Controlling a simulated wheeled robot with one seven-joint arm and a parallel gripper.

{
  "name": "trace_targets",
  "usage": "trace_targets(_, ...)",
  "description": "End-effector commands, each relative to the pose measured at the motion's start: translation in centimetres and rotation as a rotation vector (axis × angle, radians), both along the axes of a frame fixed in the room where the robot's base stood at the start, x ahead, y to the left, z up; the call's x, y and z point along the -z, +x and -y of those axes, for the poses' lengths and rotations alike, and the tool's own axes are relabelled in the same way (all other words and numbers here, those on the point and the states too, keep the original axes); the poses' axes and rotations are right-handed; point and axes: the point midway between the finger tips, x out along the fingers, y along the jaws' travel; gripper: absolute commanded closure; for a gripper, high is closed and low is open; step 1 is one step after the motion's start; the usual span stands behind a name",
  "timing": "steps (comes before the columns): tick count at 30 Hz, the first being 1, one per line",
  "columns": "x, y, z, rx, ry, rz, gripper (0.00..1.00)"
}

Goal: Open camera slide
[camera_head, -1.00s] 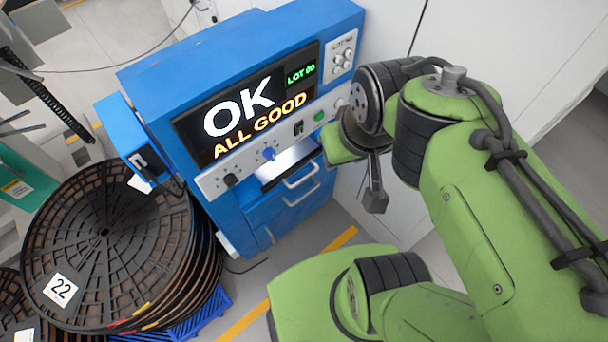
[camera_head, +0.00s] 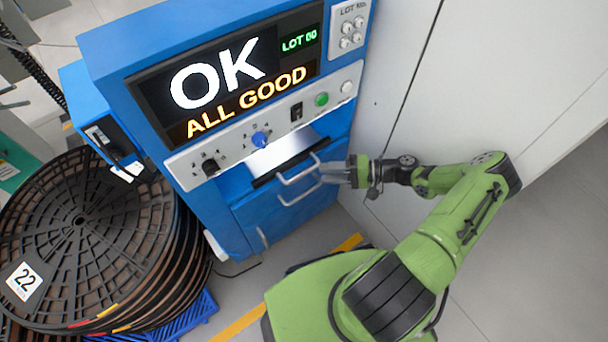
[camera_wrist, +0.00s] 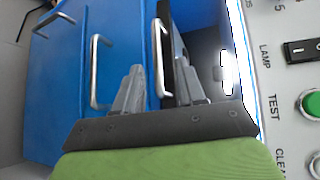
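The blue machine (camera_head: 225,200) has a lit slot with a black-edged slide front below its control panel. A silver upper handle (camera_head: 297,170) sits at that front, and a second silver handle (camera_head: 299,196) is just below. My gripper (camera_head: 326,173) is at the right end of the handles, pointing left toward them. In the wrist view my gripper (camera_wrist: 158,82) has its two fingers apart, with the upper handle bar (camera_wrist: 158,50) showing between them. I cannot tell whether either finger touches the bar. The lower handle (camera_wrist: 97,70) is outside the fingers, to the left.
The control panel (camera_head: 330,86) has knobs and a green button close to the slot. The screen (camera_head: 235,75) reads OK, ALL GOOD. Stacked reels (camera_head: 95,240) stand at left. A pale wall (camera_head: 410,110) is close on the right.

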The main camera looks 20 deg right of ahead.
Motion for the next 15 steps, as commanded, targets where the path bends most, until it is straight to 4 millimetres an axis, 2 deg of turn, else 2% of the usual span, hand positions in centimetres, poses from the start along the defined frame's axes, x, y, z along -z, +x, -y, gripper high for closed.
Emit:
trace_targets(1, 0.9, 0.1, 0.2, 0.035, 0.035, 0.013, 0.61)
trace_targets(5, 1.3, 0.5, 0.0, 0.068, 0.068, 0.029, 0.61)
trace_targets(15, 2.2, 3.0, -5.5, 0.061, 0.066, 0.025, 0.61)
